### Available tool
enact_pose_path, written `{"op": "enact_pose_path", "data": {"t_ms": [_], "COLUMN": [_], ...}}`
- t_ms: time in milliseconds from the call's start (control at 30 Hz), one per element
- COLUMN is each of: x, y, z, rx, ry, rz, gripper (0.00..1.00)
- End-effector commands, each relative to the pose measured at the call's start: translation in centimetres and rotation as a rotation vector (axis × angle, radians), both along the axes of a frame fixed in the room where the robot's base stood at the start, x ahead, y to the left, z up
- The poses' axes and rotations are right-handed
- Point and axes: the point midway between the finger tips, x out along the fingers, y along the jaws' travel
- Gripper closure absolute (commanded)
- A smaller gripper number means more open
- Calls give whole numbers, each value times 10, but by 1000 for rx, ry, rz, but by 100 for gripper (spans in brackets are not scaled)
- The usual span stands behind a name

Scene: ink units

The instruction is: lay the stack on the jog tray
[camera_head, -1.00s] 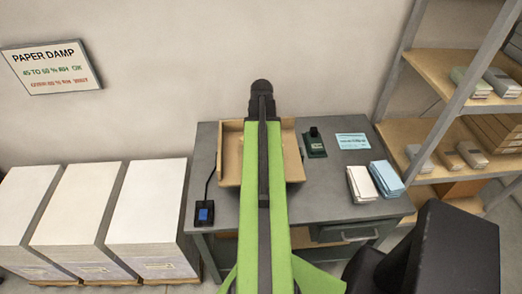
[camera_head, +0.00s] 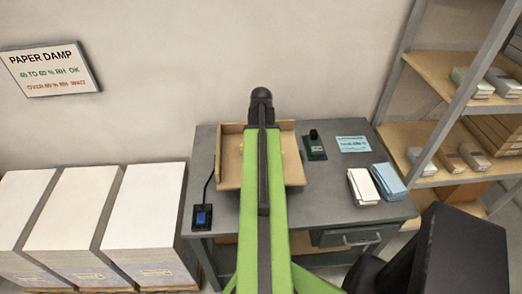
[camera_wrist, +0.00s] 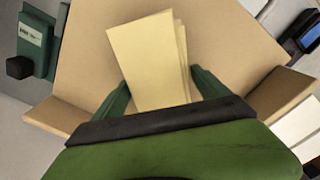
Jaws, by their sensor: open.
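The jog tray (camera_head: 229,160) is a tan tray with raised walls on the grey bench, mostly covered by my green arm in the head view. In the wrist view its tan floor (camera_wrist: 235,50) fills the middle. A cream paper stack (camera_wrist: 145,60) lies over the tray floor, its sheets slightly fanned at the right side. My gripper (camera_wrist: 163,84) is open, with one green finger on each side of the stack's near end and a gap at both sides. The head view hides the gripper and the stack.
On the grey bench (camera_head: 330,190), a dark green device (camera_head: 315,147), a blue card (camera_head: 353,144), white (camera_head: 363,187) and blue (camera_head: 388,182) paper stacks stand right of the tray. A small meter (camera_head: 202,216) stands left. Shelves (camera_head: 440,70) rise at right.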

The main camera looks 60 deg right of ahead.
Motion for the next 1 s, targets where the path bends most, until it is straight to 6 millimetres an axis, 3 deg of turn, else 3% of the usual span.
{"op": "enact_pose_path", "data": {"t_ms": [267, 600, 700, 1000], "x": [0, 0, 1, 1], "y": [0, 0, 0, 0], "z": [32, 107, 121, 123], "rx": [0, 0, 0, 0], "ry": [0, 0, 0, 0], "rz": [1, 1, 1, 1], "gripper": [15, 15, 15, 15]}}
